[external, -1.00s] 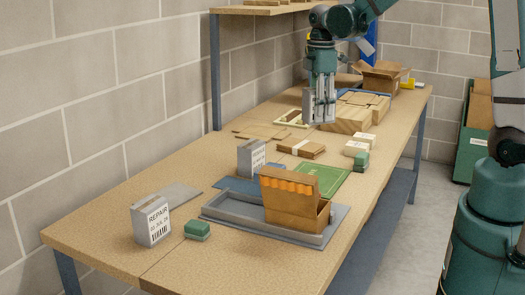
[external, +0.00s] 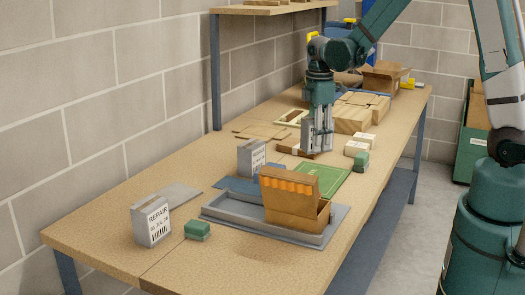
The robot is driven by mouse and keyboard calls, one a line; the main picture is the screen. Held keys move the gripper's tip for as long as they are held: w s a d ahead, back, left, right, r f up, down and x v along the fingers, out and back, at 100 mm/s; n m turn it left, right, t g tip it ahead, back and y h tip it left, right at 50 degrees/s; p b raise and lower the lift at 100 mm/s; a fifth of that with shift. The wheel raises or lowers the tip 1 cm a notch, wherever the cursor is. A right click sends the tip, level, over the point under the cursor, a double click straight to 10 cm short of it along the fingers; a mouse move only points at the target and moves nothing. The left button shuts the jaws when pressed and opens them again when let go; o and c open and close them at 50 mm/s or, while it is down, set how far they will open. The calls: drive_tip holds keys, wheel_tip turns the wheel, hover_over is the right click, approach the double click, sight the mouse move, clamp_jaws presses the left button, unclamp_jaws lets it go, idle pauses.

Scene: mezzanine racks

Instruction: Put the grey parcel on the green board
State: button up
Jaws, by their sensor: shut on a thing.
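My gripper (external: 317,140) is shut on a grey block-like thing, which I take to be the grey parcel (external: 308,136). The fingers hide much of it, and its edges are hard to tell from theirs. The green board (external: 322,180) lies flat on the bench, nearer the camera than my gripper. An open brown carton (external: 297,208) hides its near left part. I cannot tell how high the held thing is above the bench.
Two grey boxes, one marked REPAIR (external: 151,224) and another (external: 250,158), stand on the bench (external: 110,232). The front left bench is mostly clear.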

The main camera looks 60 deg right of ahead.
drive_tip(key=shift+f, duration=2.95)
drive_tip(key=shift+f, duration=0.15)
drive_tip(key=shift+f, duration=1.9)
drive_tip(key=shift+f+b, duration=0.2)
drive_tip(key=shift+b, duration=0.1)
drive_tip(key=o, duration=1)
drive_tip(key=shift+r, duration=0.2)
drive_tip(key=shift+r+p, duration=0.35)
drive_tip(key=shift+r, duration=5.65)
